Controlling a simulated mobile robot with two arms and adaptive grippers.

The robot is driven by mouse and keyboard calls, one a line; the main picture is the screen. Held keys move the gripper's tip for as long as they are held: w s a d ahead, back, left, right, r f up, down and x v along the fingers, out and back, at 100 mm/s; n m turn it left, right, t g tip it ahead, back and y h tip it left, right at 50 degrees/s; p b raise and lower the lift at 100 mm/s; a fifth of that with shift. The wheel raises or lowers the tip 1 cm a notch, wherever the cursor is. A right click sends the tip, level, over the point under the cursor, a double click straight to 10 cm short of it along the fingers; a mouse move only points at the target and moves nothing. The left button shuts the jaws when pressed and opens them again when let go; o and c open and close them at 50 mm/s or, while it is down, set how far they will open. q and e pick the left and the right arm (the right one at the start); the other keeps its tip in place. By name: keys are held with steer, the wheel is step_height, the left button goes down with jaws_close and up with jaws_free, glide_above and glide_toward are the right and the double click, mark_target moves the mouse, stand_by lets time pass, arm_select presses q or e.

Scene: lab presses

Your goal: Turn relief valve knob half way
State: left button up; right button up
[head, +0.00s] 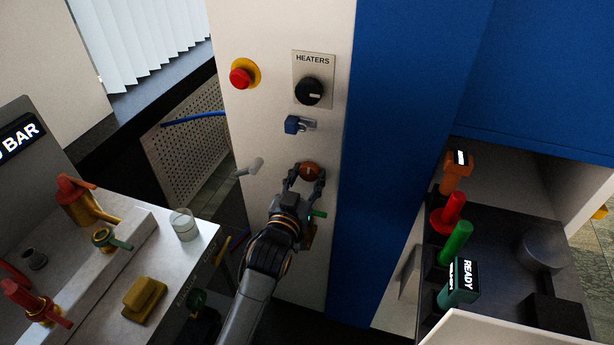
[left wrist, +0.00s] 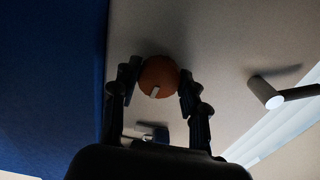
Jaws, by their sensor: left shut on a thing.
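The relief valve knob is most likely the round orange-brown knob (head: 309,171) low on the white panel, below the blue part; no label for it is readable. In the left wrist view the knob (left wrist: 158,74) shows a pale marker near its lower edge. My left gripper (head: 306,177) reaches up to it, with one finger on each side. In the left wrist view the fingers of my left gripper (left wrist: 158,88) are closed around the knob's sides. My right gripper is not in view.
A grey lever (head: 250,167) sticks out left of the knob, and a green handle (head: 318,213) is below it. Above are a blue part (head: 298,124), the black HEATERS dial (head: 309,92) and a red button (head: 240,77). A blue wall (head: 400,150) stands to the right.

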arm_select(q)
steer(key=shift+m, duration=0.3)
steer(key=m+p, duration=0.2)
steer(key=m, duration=0.1)
steer(key=shift+r+m, duration=0.1)
steer(key=shift+m, duration=0.3)
steer(key=m+p, duration=0.1)
steer(key=m, duration=0.4)
steer(key=shift+a, duration=0.1)
steer(key=m, duration=0.6)
steer(key=shift+m+p, duration=0.4)
steer(key=m, duration=0.5)
steer(key=shift+m+p, duration=0.35)
steer(key=shift+m, duration=0.35)
steer(key=o, duration=1.1)
steer(key=shift+o, duration=0.2)
